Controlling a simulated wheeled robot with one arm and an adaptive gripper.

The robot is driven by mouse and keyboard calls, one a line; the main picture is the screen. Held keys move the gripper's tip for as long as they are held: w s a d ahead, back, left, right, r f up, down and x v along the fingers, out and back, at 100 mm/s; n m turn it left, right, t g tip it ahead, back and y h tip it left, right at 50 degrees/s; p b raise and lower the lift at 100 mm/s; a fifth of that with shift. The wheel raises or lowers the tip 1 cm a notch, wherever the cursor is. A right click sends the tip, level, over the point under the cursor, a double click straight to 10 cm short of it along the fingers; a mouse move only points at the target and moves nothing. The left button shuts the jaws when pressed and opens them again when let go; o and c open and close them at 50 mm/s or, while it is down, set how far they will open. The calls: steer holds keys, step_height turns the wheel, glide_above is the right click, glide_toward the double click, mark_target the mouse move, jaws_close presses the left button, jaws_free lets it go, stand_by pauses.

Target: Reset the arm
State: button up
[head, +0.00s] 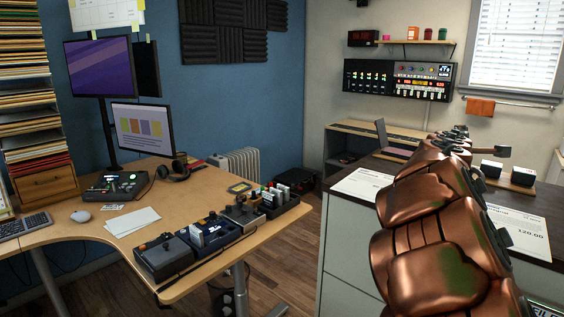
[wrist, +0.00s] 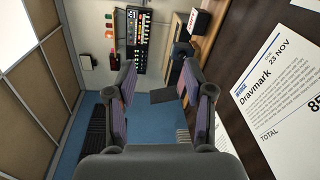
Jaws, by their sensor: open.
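My gripper (wrist: 158,82) is open and empty in the wrist view, its two fingers wide apart with nothing between them. It points towards the wall with the black control panel (wrist: 141,42). In the head view my copper-coloured arm rises at the right, over the dark countertop (head: 543,208). My gripper shows only in part beyond the arm there, and its fingertips are hard to make out. The wrist view is turned on its side, with the countertop and its papers along the right.
A printed sheet (head: 362,184) lies on the countertop left of my arm. Small dark blocks on a wooden stand (head: 522,177) are at the right. The wooden desk (head: 130,187) with monitors and several devices stands left, across a strip of floor (head: 292,240).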

steer(key=s+f+m+g+y, duration=0.1)
steer(key=s+f+m+g, duration=0.3)
steer(key=s, duration=0.6)
steer(key=s+f+m+g, duration=0.3)
steer(key=s+f+m, duration=0.35)
steer(key=s, duration=0.35)
steer(key=s+a+f+m+g+y, duration=0.1)
steer(key=s+a+f+g+y, duration=0.35)
steer(key=s+a+f, duration=0.75)
steer(key=s+a+f+m+g+y, duration=0.1)
steer(key=s+a+f+g+y, duration=0.4)
steer(key=s+a, duration=1)
steer(key=w+a+f+b+x, duration=0.1)
steer(key=w+b+x, duration=0.2)
steer(key=b+x, duration=0.95)
step_height(320, 180, up, 17)
steer(key=d+t+p, duration=0.1)
steer(key=t+p, duration=0.1)
steer(key=p, duration=1.8)
